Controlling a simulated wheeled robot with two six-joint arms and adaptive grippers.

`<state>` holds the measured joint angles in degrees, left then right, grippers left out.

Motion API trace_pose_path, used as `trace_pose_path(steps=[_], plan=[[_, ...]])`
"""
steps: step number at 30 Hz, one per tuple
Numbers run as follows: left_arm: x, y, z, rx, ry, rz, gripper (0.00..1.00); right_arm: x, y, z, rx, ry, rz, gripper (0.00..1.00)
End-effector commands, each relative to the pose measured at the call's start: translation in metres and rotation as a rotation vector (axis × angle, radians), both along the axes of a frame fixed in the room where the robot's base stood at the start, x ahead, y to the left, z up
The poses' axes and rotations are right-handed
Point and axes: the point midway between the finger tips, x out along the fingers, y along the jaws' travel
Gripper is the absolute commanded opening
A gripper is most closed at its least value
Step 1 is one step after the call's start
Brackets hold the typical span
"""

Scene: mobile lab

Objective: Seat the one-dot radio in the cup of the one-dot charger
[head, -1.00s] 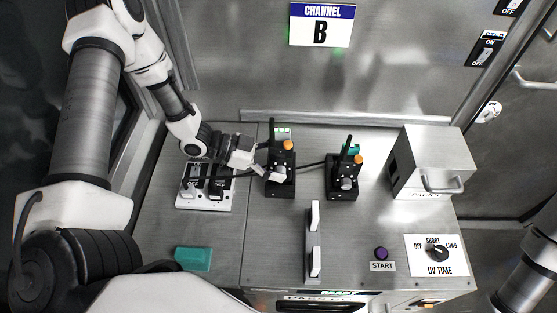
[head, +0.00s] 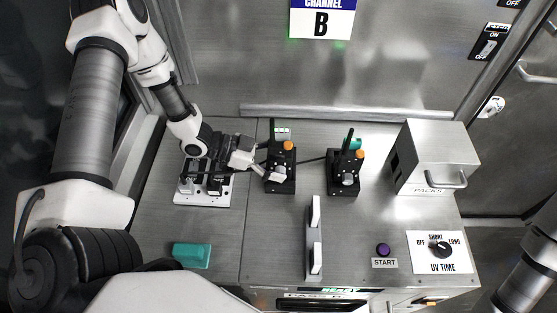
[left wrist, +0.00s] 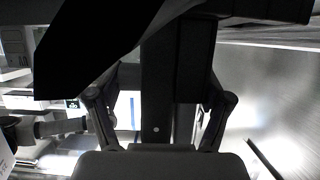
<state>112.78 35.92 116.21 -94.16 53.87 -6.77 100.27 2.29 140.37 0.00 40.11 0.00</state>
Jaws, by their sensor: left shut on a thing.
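My left gripper (head: 274,173) is shut on a black radio, at the left one of two black stations in the head view. In the left wrist view the dark radio body (left wrist: 157,100) stands between the fingers and shows one white dot. The left station (head: 282,184) has an orange knob, a thin black antenna and a small green-lit display behind it. The gripper hides where radio and station meet, so I cannot tell whether the radio is seated. The right station (head: 344,186) also has an orange knob and an antenna. Its dots are too small to read. My right gripper is out of view.
A white plate (head: 187,198) with dark fittings lies under my left wrist. A teal block (head: 192,256) lies at front left. White upright handles (head: 315,211), a steel box (head: 436,150), a purple START button (head: 383,249) and a UV dial (head: 442,249) stand to the right.

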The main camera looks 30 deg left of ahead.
Motion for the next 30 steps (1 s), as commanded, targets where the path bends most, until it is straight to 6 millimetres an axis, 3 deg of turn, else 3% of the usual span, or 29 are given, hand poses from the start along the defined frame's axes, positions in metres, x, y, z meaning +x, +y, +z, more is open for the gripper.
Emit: trace_pose_path(steps=[15, 30], plan=[[0.0, 0.0, -0.013, -0.001, -0.001, 0.0, 0.34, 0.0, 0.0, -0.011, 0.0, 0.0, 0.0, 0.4], [0.0, 0.0, 0.008, -0.001, 0.0, 0.0, 0.34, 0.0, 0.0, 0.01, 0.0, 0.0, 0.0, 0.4]])
